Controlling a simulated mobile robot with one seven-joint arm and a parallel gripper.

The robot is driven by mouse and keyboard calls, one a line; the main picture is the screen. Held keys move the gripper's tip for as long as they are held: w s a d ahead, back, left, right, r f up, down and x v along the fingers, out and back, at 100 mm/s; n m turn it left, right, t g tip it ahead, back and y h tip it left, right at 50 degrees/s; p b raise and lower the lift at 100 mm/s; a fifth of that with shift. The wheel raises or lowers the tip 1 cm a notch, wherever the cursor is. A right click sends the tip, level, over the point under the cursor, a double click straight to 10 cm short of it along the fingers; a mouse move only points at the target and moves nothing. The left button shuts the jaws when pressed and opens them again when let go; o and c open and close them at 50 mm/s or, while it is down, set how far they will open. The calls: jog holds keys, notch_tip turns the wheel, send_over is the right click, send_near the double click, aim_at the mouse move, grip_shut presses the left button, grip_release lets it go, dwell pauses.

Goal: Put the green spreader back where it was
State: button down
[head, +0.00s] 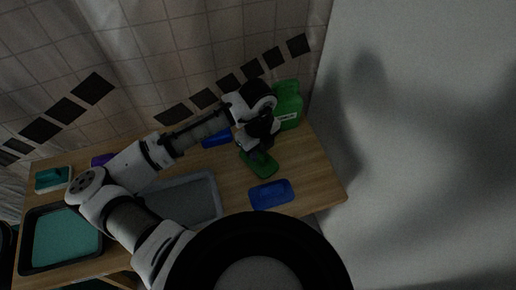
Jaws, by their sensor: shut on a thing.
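The green spreader (264,168) appears as a flat green piece under my gripper (257,153), at the right part of the wooden table. My gripper points down and is shut on it. The fingers and the wrist hide part of the spreader. I cannot tell whether it touches the table or is held just above it.
A green canister (288,104) stands behind my gripper, by the tiled wall. A blue dish (271,194) lies in front, and a blue item (216,139) lies behind left. A grey tray (213,184), a teal-filled black tray (28,239), a teal-topped block (52,179) and a purple item (102,160) are left.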

jog(key=shift+f, duration=0.1)
jog(key=shift+f, duration=0.1)
jog(key=c, duration=1.3)
grip_release()
jog(key=shift+o, duration=0.2)
notch_tip(320, 180, up, 12)
